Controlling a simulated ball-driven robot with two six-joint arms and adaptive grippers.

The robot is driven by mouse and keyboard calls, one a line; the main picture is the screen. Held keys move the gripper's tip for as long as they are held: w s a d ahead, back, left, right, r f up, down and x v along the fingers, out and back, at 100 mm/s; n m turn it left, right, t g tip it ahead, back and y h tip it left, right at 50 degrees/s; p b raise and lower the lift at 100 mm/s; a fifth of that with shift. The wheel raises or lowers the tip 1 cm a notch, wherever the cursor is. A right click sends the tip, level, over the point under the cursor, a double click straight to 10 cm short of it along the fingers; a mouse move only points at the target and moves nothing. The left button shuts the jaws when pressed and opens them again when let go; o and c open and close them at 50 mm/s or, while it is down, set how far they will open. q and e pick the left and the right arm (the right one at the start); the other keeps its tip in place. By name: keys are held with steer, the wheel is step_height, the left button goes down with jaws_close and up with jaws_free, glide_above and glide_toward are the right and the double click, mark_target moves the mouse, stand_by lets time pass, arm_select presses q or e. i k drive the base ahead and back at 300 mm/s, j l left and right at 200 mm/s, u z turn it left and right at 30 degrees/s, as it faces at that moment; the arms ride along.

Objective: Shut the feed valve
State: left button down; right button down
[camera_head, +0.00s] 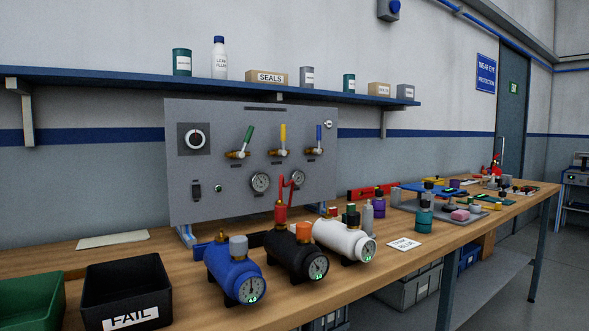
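A grey panel (215,120) stands at the back of the bench with several valves and gauges. Three brass valves sit in a row: one with a green handle (248,134), one with a yellow handle (283,133) and one with a blue handle (319,133). All three handles point up; the green one leans right. The small labels below them are too small to read, so I cannot tell which is the feed valve. Two round gauges (260,182) sit lower on the panel. Neither of my grippers is in view.
Blue (228,267), black (284,251) and white (337,236) cylinders with dials stand before the panel. A red fitting (281,211) rises above the black one. A black FAIL bin (127,287) and green bin (28,298) stand left. A shelf (130,78) overhangs the panel.

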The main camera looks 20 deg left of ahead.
mark_target(247, 140)
steer(key=i+l, duration=0.15)
steer(key=l, duration=0.2)
steer(key=i+l+u, duration=0.15)
steer(key=l, duration=0.15)
steer(key=i+l, duration=0.1)
steer(key=l, duration=0.25)
steer(key=i+l+u, duration=0.15)
steer(key=l, duration=0.2)
steer(key=i+l, duration=0.1)
steer(key=l, duration=0.25)
steer(key=u, duration=0.05)
